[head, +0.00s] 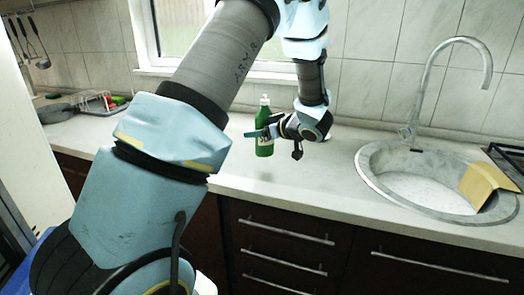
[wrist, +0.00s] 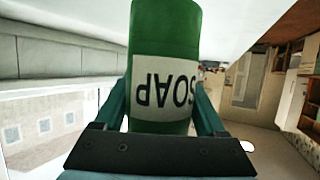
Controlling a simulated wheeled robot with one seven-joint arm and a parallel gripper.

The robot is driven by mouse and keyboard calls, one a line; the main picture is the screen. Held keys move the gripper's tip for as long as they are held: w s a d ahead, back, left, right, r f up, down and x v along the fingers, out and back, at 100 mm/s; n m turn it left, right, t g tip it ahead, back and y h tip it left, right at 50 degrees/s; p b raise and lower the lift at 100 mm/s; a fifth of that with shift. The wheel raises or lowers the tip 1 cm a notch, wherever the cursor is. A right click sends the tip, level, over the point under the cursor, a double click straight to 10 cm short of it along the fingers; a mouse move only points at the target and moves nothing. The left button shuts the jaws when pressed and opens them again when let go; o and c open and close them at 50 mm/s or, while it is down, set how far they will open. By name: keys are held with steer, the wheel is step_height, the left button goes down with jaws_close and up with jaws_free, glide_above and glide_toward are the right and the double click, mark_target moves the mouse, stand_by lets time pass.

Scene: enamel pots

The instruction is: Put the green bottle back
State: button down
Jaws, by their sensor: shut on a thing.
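The green bottle (head: 264,149) has a white top and a white label, and is upright in the head view. In the wrist view the bottle (wrist: 165,40) fills the upper middle, with its SOAP label upside down. My gripper (head: 262,133) reaches it from the right, at about mid-height. In the wrist view my gripper (wrist: 163,112) has one finger on each side of the bottle and is shut on it. The bottle appears over the counter (head: 300,172); I cannot tell whether its base touches the surface.
The sink (head: 370,180) with its tall tap (head: 455,42) is on the right, with a yellow-brown piece (head: 484,184) at its rim. A dish rack (head: 98,103) and a dark pan (head: 55,112) stand at the back left. The counter between bottle and sink is clear.

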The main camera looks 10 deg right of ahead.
steer(key=shift+f+p, duration=0.35)
steer(key=shift+f, duration=2.2)
jaws_free()
steer(key=shift+f, duration=0.1)
steer(key=b+v, duration=0.2)
steer(key=v, duration=1)
